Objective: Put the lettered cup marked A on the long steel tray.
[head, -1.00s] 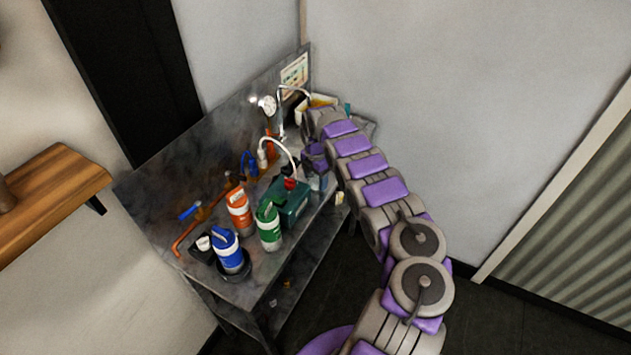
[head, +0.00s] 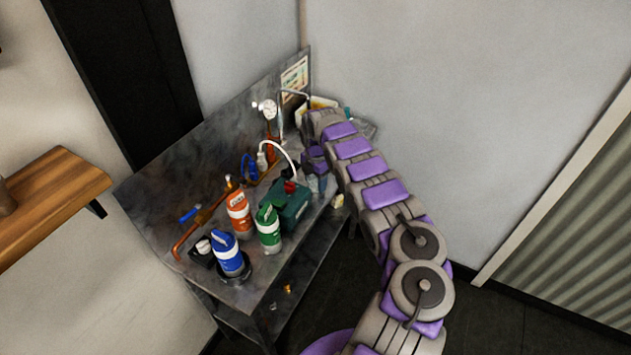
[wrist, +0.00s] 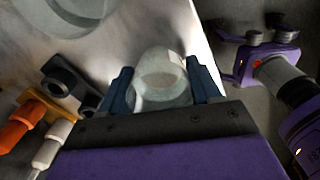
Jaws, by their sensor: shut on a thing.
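In the wrist view, my gripper (wrist: 162,88) has its two dark blue fingers closed on either side of a pale, translucent cup (wrist: 160,75). No letter shows on the cup from this side. A bright, pale surface (wrist: 118,38) lies behind and below the cup; I cannot tell whether it is the long steel tray or whether the cup touches it. In the head view, my gripper (head: 316,160) is over the right end of the bench, by the green box, and the cup cannot be made out.
The grey bench (head: 205,285) holds a blue bottle (head: 227,253), an orange bottle (head: 239,213), a green bottle (head: 268,227) and a green box (head: 290,205). A pressure gauge (head: 268,109) stands at the back. A wooden shelf (head: 50,195) is at left.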

